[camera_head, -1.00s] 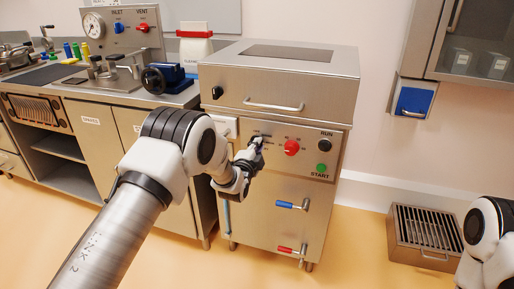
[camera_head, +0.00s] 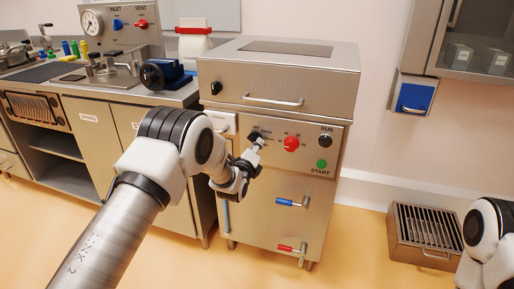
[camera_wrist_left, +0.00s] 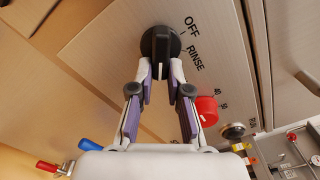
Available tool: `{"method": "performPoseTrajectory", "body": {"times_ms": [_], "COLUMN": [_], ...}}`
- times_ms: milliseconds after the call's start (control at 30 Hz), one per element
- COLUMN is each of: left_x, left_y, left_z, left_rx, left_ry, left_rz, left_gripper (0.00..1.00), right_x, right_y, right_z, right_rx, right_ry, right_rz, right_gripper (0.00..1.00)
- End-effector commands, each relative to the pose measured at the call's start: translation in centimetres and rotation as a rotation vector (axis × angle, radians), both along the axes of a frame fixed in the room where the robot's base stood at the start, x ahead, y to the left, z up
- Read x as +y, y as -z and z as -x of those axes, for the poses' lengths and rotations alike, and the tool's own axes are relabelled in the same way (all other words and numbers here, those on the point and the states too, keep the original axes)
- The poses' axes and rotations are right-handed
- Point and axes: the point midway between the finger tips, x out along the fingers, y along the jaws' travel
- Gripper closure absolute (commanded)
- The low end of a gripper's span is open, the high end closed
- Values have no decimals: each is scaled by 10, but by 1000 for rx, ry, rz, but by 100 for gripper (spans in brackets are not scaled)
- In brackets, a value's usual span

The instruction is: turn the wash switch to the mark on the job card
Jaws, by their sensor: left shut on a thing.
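The wash switch is a black round knob with a raised grip bar (camera_wrist_left: 160,42) on the steel machine's front panel. Printed beside it are OFF and RINSE; other marks around it are hidden or out of view. In the head view the knob (camera_head: 254,137) shows just behind the fingertips. My left gripper (camera_wrist_left: 160,72) is shut on the knob's bar, one finger on each side. In the head view my left gripper (camera_head: 257,143) reaches the panel from the lower left. I cannot make out a job card. My right gripper is out of view.
Blue (camera_head: 288,203) and red (camera_head: 287,248) valve handles stick out below. A grated box (camera_head: 421,236) stands on the floor at right.

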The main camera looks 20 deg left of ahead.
Motion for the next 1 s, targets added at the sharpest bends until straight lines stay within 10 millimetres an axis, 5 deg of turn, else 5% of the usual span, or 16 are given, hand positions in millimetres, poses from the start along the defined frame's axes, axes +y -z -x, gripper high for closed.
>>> {"method": "performPoseTrajectory", "body": {"times_ms": [367, 867, 900, 933, 1000], "left_x": [1, 2, 2, 2, 2], "left_y": [5, 6, 6, 6, 5], "left_z": [1, 1, 1, 1, 1], "left_rx": [-1, 0, 0, 0, -2], "left_ry": [1, 2, 2, 2, 1], "left_rz": [-169, -192, -192, -192, -192], "left_gripper": [100, 100, 76, 66, 58], "right_x": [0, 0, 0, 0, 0], "right_y": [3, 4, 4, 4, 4], "right_z": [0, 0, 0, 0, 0], "right_rx": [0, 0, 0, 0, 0], "right_ry": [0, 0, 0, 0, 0], "right_rz": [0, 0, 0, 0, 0], "right_gripper": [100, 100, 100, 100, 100]}}
